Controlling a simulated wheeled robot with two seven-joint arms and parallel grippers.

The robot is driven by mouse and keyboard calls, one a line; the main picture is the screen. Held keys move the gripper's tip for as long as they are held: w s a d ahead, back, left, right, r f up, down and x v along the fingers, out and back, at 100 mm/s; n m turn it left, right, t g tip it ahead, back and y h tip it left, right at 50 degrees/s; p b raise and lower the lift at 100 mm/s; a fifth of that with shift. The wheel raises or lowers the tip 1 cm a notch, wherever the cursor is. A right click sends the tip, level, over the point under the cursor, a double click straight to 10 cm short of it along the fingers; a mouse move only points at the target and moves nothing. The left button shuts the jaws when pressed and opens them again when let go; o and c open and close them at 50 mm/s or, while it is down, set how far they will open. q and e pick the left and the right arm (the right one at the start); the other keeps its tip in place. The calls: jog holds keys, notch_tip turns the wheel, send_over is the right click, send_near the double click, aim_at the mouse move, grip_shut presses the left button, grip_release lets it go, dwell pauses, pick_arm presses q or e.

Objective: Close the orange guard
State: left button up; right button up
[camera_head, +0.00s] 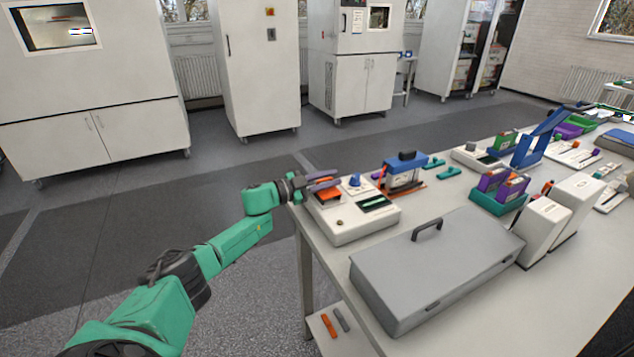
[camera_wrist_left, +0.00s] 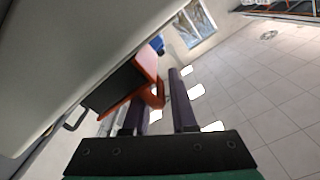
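The orange guard (camera_head: 327,196) sits on the left part of a white box-shaped device (camera_head: 350,226) near the table's left end. Its angle is hard to tell in the head view. In the left wrist view, the orange guard (camera_wrist_left: 146,62) has a dark panel beside it and a small orange loop at its lower edge. My left gripper (camera_head: 328,180) is at the guard, its purple-grey fingers partly covering it. In the left wrist view, the fingers of my left gripper (camera_wrist_left: 163,98) are apart, with the orange loop close to or between them; contact is unclear. My right gripper is out of view.
A blue knob (camera_head: 354,180) and a dark slot with green are on the same device. A blue-and-white unit (camera_head: 404,172) stands behind it. A large grey case (camera_head: 435,265) with a handle fills the table's front. Open floor lies left of the table.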

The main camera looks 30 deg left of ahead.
pick_arm(q)
jog(key=v, duration=1.4)
jog(key=shift+s+a, duration=0.1)
